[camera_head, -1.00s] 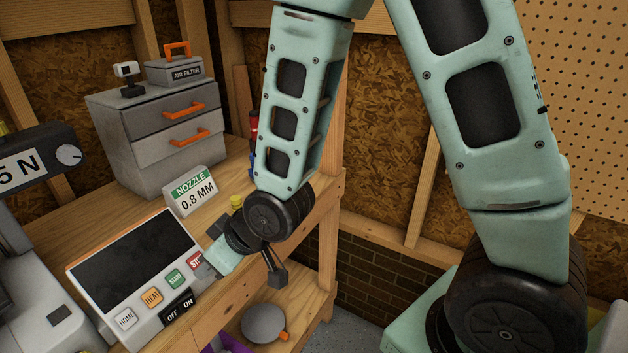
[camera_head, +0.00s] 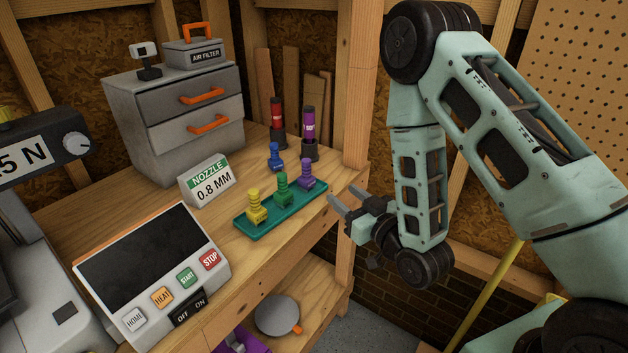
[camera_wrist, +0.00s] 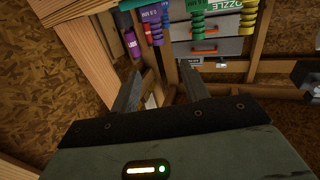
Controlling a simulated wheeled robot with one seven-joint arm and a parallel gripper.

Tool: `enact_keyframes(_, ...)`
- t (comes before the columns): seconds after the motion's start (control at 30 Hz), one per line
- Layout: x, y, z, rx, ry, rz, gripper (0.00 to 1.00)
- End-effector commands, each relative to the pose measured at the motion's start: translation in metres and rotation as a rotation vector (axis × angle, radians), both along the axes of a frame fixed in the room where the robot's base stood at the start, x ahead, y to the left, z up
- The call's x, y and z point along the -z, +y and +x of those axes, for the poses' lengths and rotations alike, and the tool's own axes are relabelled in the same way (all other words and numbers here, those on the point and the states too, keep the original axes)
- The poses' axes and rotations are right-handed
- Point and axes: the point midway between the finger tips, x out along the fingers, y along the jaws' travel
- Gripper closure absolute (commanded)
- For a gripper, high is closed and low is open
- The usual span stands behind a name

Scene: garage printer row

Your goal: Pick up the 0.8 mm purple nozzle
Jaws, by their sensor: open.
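The purple nozzle (camera_head: 306,174) stands upright at the right end of a green tray (camera_head: 262,222) on the bench, beside a green nozzle (camera_head: 282,190) and a yellow nozzle (camera_head: 256,206). A sign (camera_head: 208,182) behind the tray reads "NOZZLE 0.8 MM". My gripper (camera_head: 345,196) is open and empty, to the right of the tray near the bench edge, apart from the purple nozzle. In the wrist view the purple nozzle (camera_wrist: 153,28) shows at the top, beyond and between the open fingers.
A blue nozzle (camera_head: 275,156) stands off the tray. A red tube (camera_head: 277,115) and a purple tube (camera_head: 309,124) stand behind it, close to a wooden post (camera_head: 355,120). The control panel (camera_head: 150,275) is at the front left, grey drawers (camera_head: 175,120) behind.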

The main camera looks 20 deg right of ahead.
Motion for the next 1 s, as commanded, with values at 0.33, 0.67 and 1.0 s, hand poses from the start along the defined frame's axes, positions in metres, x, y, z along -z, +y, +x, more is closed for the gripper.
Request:
enact_keyframes(0.33, 0.004, 0.010, 0.036, 0.003, -0.010, 0.007, 0.54)
enact_keyframes(0.67, -0.003, 0.027, 0.096, 0.003, -0.002, 0.006, 0.54)
enact_keyframes(1.0, -0.002, 0.033, 0.124, 0.004, -0.003, 0.005, 0.54)
